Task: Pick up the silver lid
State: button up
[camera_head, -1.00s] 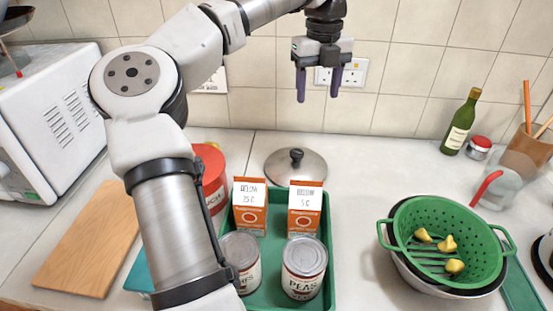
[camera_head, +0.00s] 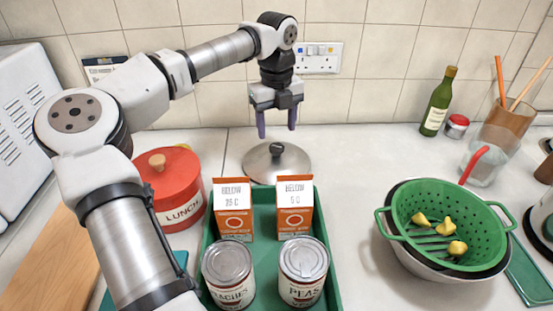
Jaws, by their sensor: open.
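The silver lid (camera_head: 262,166) is a round, shallow metal lid with a dark knob (camera_head: 276,149) on top. It lies on the counter behind the green tray, and the cartons stand in front of it. My gripper (camera_head: 277,133) points down above the lid, with its two purple fingers apart and nothing between them. The fingertips appear just above the knob, one on each side of it in the picture. I cannot tell the exact gap in height or depth.
A green tray (camera_head: 325,228) holds two orange cartons (camera_head: 233,208) and two cans (camera_head: 303,272). A red lunch tin (camera_head: 172,190) stands left of the lid. A green colander (camera_head: 405,200) with yellow pieces sits in a bowl at right. Counter right of the lid is clear.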

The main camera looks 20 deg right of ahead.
aim_at(277, 146)
notch_tip(277, 146, down, 5)
jog(key=shift+f+p, duration=0.1)
jog(key=shift+p, duration=0.85)
grip_shut()
